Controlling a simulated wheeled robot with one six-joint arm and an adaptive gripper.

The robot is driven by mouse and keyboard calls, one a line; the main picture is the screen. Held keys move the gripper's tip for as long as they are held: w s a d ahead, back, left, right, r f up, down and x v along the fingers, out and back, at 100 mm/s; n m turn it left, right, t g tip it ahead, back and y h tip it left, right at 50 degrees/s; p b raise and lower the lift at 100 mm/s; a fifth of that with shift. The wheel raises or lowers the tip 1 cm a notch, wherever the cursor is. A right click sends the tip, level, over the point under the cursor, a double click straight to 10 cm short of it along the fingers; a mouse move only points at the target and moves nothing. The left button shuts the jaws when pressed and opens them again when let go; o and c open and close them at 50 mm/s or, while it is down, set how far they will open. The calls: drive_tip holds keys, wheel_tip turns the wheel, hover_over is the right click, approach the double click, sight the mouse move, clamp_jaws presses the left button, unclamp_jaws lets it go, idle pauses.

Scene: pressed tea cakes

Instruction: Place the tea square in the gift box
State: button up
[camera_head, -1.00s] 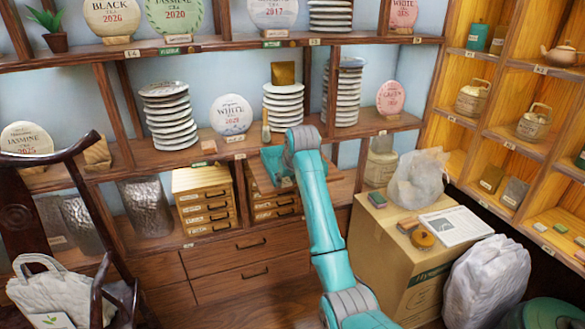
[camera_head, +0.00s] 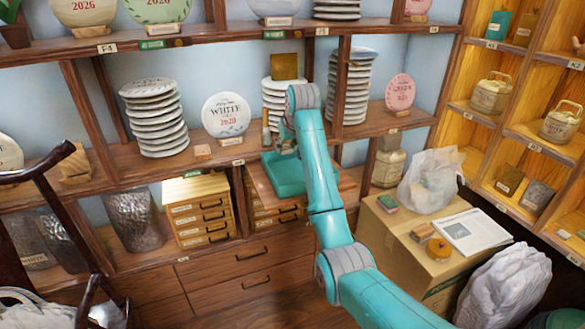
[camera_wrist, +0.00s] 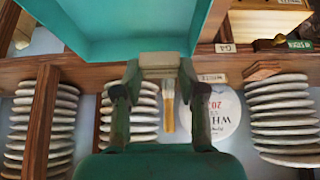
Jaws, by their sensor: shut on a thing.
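The gift box is an open teal box (camera_head: 289,176) on a wooden surface below the plate shelf. My gripper (camera_wrist: 160,80) is shut on a small beige-grey block, the tea square (camera_wrist: 160,61), close by the box's rim. I cannot tell whether the block touches the box. In the head view my teal arm's end (camera_head: 285,148) is above the box, and the block in my gripper is not clearly seen there.
Plate stacks (camera_head: 155,118) and a round white tea cake (camera_head: 226,115) stand on the shelf behind. A gold packet (camera_head: 285,66) stands above the middle stack. Small drawers (camera_head: 199,208) are left of the box. A carton (camera_head: 405,245) stands right, with a bag on it.

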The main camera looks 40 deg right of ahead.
sight(285, 175)
drive_tip(key=shift+w+f, duration=0.2)
drive_tip(key=shift+f, duration=0.05)
wheel_tip(285, 175, down, 10)
drive_tip(key=shift+r, duration=0.25)
drive_tip(key=o, duration=0.8)
drive_tip(key=shift+f, duration=0.1)
drive_tip(key=shift+c, duration=0.2)
drive_tip(key=v, duration=1.2)
drive_tip(key=shift+d, duration=0.1)
